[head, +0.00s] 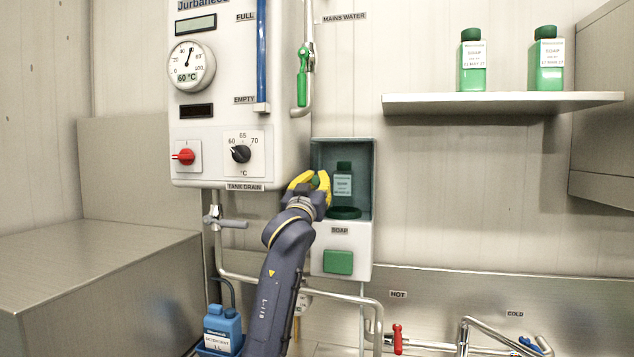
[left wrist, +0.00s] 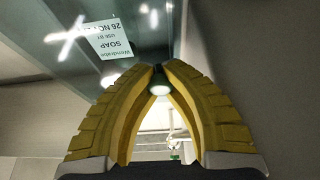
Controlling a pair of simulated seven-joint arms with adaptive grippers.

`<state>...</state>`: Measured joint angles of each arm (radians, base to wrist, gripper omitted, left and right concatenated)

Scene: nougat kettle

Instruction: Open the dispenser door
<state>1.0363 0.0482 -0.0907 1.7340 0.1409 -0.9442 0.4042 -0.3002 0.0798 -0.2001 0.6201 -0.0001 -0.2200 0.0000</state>
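The soap dispenser (head: 356,238) hangs on the wall, a white box with a tinted clear door (head: 358,154) over its upper part. The door looks closed. Behind it stands a dark green soap bottle (head: 343,166) with a white label, which shows upside down in the left wrist view (left wrist: 112,40). My left gripper (head: 315,179) is at the door's left side. My right gripper is not in view.
A white boiler (head: 217,110) with dials hangs left of the dispenser. A shelf (head: 500,102) with two green soap bottles is at upper right. A green button (head: 338,262) sits below the door. Taps and pipes run beneath.

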